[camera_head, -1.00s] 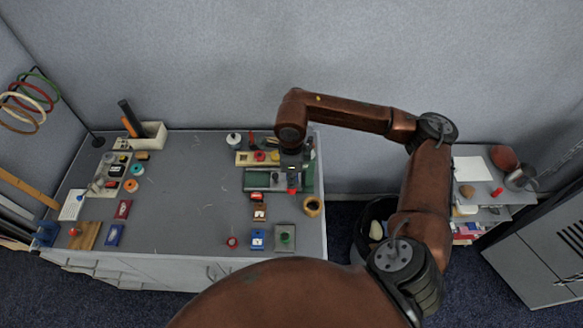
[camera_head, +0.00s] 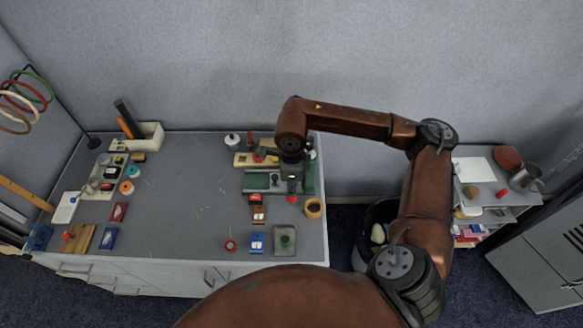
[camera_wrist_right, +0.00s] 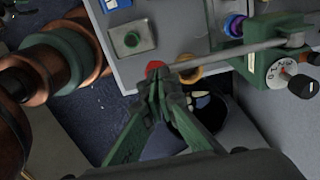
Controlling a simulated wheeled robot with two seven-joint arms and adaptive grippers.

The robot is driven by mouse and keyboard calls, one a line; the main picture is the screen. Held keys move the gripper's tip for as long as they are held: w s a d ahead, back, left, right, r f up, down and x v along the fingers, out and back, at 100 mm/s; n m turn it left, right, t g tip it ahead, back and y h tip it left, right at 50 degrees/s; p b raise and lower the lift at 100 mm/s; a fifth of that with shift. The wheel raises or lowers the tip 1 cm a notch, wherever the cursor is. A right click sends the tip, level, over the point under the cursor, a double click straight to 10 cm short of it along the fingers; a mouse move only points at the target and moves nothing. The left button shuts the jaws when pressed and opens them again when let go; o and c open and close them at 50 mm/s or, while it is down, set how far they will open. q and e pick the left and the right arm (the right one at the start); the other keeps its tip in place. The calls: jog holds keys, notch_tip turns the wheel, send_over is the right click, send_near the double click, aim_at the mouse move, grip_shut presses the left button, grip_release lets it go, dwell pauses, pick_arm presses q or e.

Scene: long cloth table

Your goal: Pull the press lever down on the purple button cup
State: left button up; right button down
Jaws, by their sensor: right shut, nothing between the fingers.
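The green press (camera_wrist_right: 272,48) stands at the right of the right wrist view, with a long grey lever rod (camera_wrist_right: 225,56) reaching left to a red knob (camera_wrist_right: 155,69). The press also shows in the head view as a green block (camera_head: 262,181) at the table's right end. A purple-blue ringed cup (camera_wrist_right: 235,25) sits left of the press in the right wrist view. My right gripper (camera_wrist_right: 157,88) is shut and empty, its green fingertips close to the red knob; I cannot tell if they touch. In the head view my forearm hides most of it. My left gripper is not in view.
A dark bin (camera_head: 377,226) stands beyond the right edge. The table's middle is mostly clear.

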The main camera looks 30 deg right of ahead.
jog(key=shift+f, duration=0.5)
jog(key=shift+w+d+f+b, duration=0.1)
jog(key=shift+f+b, duration=1.6)
jog(key=shift+b, duration=0.1)
jog(key=shift+r, duration=0.15)
jog(key=shift+w+d+r+p, duration=0.15)
jog(key=shift+r+p, duration=0.65)
jog(key=shift+r, duration=0.9)
jog(key=shift+w+d+r+p, duration=0.15)
jog(key=shift+r+p, duration=0.7)
jog(key=shift+r, duration=0.85)
jog(key=shift+w+r+p, duration=0.15)
jog(key=shift+r+p, duration=0.65)
jog(key=shift+r, duration=1)
jog(key=r, duration=0.1)
jog(key=r+p, duration=0.1)
jog(key=r, duration=0.1)
jog(key=r+p, duration=0.1)
jog(key=r, duration=0.1)
jog(key=shift+w+d, duration=0.2)
jog(key=shift+w, duration=0.1)
